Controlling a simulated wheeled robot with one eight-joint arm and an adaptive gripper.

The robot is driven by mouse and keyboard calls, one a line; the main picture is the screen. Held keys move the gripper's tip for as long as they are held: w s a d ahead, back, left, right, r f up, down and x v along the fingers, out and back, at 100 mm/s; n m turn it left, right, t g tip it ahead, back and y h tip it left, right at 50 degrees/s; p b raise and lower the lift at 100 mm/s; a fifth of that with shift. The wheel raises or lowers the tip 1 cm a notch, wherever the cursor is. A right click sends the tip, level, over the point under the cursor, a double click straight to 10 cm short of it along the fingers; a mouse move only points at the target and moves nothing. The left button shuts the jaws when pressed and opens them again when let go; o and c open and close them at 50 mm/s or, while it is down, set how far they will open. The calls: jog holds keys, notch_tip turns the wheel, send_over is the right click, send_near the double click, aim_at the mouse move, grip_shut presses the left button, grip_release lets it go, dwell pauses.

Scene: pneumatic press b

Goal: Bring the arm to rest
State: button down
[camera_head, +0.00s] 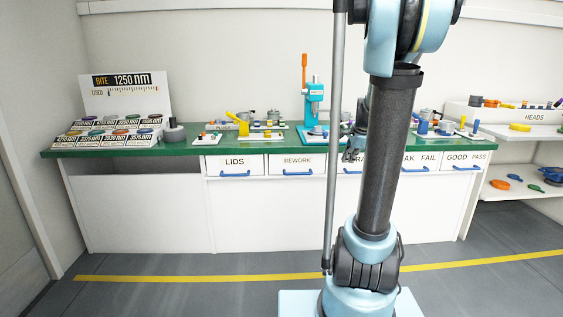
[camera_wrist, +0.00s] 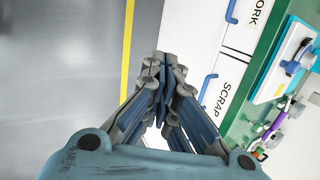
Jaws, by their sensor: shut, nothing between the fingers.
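My arm stands upright in front of the workbench in the head view and hides part of its right half. My gripper (camera_head: 350,155) shows just left of the arm, in front of the bench's drawer fronts. In the wrist view my gripper (camera_wrist: 163,70) is shut, its fingertips together and nothing held. It hangs in free space beside the bench, apart from the drawer labelled SCRAP (camera_wrist: 215,100).
The green bench top (camera_head: 190,142) carries a teal press (camera_head: 314,98) with an orange lever, small trays and a sign board (camera_head: 127,92). Shelves (camera_head: 520,142) with coloured parts stand at the right. The floor (camera_head: 180,295) with a yellow line (camera_head: 200,278) is clear.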

jog(key=s+a+f+n+g, duration=0.1)
jog(key=s+a+f+n, duration=0.1)
jog(key=s+n, duration=0.4)
jog(key=s+a+f+n+g+h, duration=0.1)
jog(key=s+a+f+n, duration=0.2)
jog(key=s, duration=1.2)
jog(key=s+a+f+n+g, duration=0.1)
jog(key=s+a+f+n, duration=0.2)
jog(key=s+f+n, duration=0.3)
jog(key=s+n, duration=0.3)
jog(key=s, duration=0.2)
jog(key=shift+s+f, duration=0.2)
jog(key=shift+s, duration=0.15)
